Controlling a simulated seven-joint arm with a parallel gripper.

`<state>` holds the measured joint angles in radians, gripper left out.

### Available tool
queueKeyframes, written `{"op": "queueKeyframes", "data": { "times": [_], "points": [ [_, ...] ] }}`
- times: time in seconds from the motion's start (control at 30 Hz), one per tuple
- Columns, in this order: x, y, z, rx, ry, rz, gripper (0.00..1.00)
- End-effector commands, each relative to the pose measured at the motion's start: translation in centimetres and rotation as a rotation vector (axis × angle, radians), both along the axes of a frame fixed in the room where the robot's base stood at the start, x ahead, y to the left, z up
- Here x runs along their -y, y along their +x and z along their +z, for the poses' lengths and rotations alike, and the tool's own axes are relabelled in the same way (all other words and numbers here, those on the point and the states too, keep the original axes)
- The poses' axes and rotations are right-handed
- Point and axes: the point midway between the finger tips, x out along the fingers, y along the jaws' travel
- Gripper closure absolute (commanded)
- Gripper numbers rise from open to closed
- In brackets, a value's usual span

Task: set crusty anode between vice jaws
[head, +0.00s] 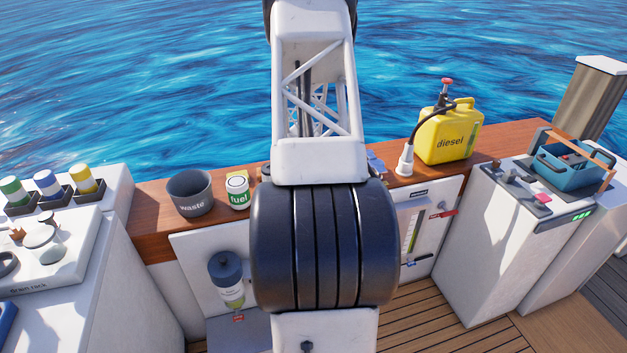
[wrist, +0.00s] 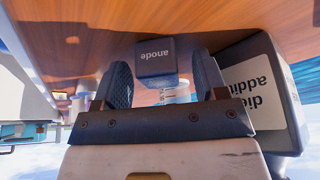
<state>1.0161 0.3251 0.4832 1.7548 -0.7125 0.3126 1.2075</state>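In the wrist view, a dark grey block labelled "anode" (wrist: 156,60) stands on the wooden ledge, its lettering upside down in the picture. My gripper (wrist: 163,75) has its two dark fingers spread, one on each side of the block's line, with visible gaps between fingers and block. Nothing is held. I cannot tell whether this block is the crusty anode itself or a labelled holder. No vice jaws can be made out in either view. In the head view my arm hides the gripper and the middle of the ledge.
A dark container with a diesel additive label (wrist: 260,90) is close beside the gripper at right. A blue toolbox (head: 572,168) sits on the right cabinet.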

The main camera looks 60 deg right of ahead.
Motion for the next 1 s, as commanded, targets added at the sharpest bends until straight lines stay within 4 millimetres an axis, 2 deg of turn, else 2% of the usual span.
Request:
{"op": "queueKeyframes", "data": {
  "times": [0.03, 0.07, 0.4, 0.47, 0.77, 1.0],
  "points": [
    [0.0, 0.0, 0.0, 0.0, 0.0, 0.0, 0.4],
    [0.0, 0.0, 0.0, 0.0, 0.0, 0.0, 0.45],
    [0.0, 0.0, 0.0, 0.0, 0.0, 0.0, 0.97],
    [0.0, 0.0, 0.1, 0.0, -0.001, 0.0, 1.0],
    [0.0, 0.0, 0.3, 0.0, -0.001, -0.001, 1.0],
    [0.1, 0.0, 1.7, 0.0, -0.002, -0.001, 1.0]
  ]
}}
